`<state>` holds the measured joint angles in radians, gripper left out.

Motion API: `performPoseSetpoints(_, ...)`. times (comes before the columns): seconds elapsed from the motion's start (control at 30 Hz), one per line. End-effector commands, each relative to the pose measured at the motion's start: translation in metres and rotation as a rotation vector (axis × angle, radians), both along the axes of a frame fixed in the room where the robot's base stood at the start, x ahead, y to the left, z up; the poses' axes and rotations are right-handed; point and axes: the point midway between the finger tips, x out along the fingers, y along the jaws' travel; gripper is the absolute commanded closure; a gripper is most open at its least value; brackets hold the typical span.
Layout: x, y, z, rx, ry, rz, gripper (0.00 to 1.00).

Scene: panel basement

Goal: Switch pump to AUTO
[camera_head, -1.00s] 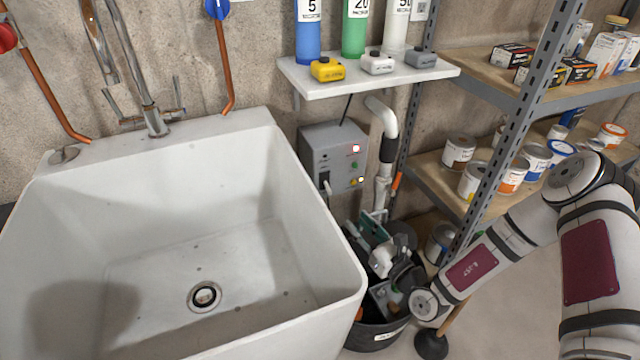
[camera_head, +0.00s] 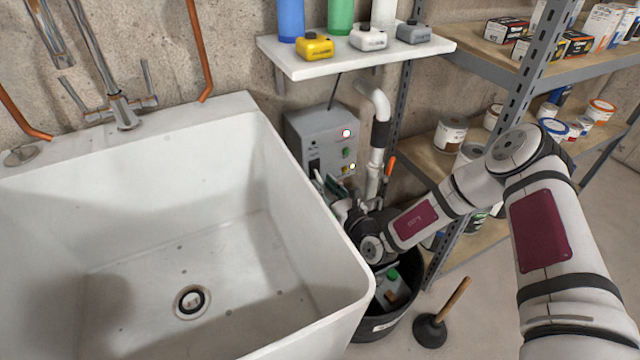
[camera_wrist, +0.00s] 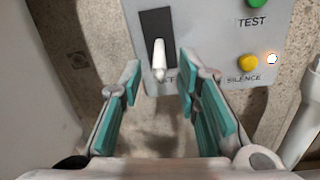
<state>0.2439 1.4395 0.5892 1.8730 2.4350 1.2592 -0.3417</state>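The grey pump control box (camera_head: 318,132) is on the wall right of the sink. In the wrist view, its face (camera_wrist: 205,45) carries a white lever (camera_wrist: 159,58) on a black plate (camera_wrist: 150,24). The lever points down toward the picture's bottom; the label below it is mostly hidden. My gripper (camera_wrist: 160,80) is open, its teal-padded fingers on either side of the lever's lower end in the picture. I cannot tell whether they touch it. In the head view my gripper (camera_head: 330,187) is just below the box, partly hidden by my wrist.
A green TEST button (camera_wrist: 257,3), a yellow SILENCE button (camera_wrist: 248,62) and a lit lamp (camera_wrist: 272,59) lie right of the lever. The sink (camera_head: 330,240) is left, a white pipe (camera_head: 378,115) right, a shelf (camera_head: 360,58) above, a black bucket (camera_head: 375,328) below.

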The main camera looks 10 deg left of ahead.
Motion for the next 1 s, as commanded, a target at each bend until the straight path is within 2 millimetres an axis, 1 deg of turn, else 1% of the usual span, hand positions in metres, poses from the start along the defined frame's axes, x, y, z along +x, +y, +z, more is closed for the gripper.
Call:
performPoseSetpoints(0.03,0.006,0.005,-0.001,-0.001,-0.002,0.002,0.70)
performPoseSetpoints(0.2,0.018,0.014,-0.001,-0.001,-0.001,0.001,0.70)
performPoseSetpoints(0.57,0.021,0.017,0.000,-0.001,-0.001,0.001,0.70)
performPoseSetpoints(0.67,0.021,0.017,0.000,-0.001,-0.001,0.001,0.90)
performPoseSetpoints(0.7,0.021,0.017,0.000,-0.001,-0.001,0.001,0.99)
performPoseSetpoints(1.0,0.020,0.017,0.002,-0.007,0.007,0.002,1.00)
